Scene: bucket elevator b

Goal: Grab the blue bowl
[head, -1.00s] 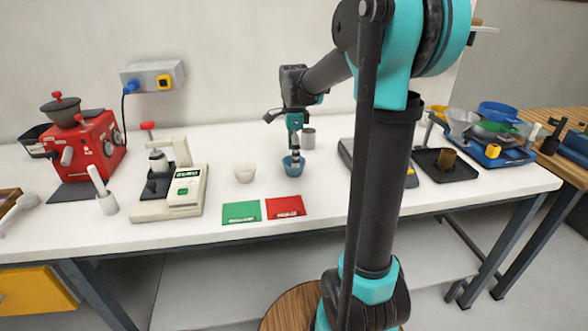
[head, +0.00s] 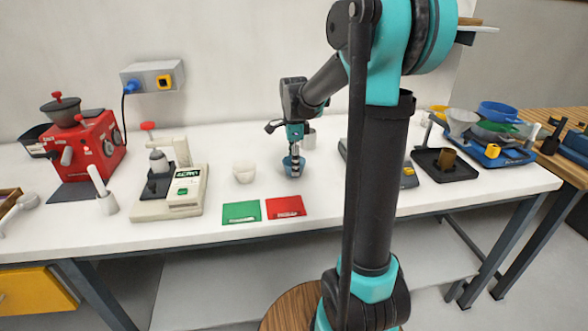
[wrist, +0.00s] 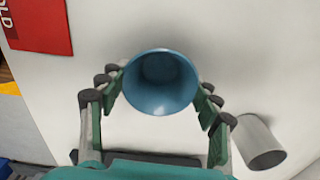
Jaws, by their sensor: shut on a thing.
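The blue bowl (wrist: 161,82) is round and empty, seen from above in the wrist view between my gripper's fingers. In the head view the blue bowl (head: 293,171) is on or just above the white table, partly hidden by my gripper (head: 294,158). My gripper (wrist: 160,88) is shut on the bowl, with fingers on its left and right sides. I cannot tell whether the bowl touches the table.
A white bowl (head: 244,173) stands to the left. A green card (head: 241,212) and a red card (head: 286,206) lie in front. A grey cup (head: 309,138) stands just behind my gripper. A scale-like machine (head: 172,187) is further left.

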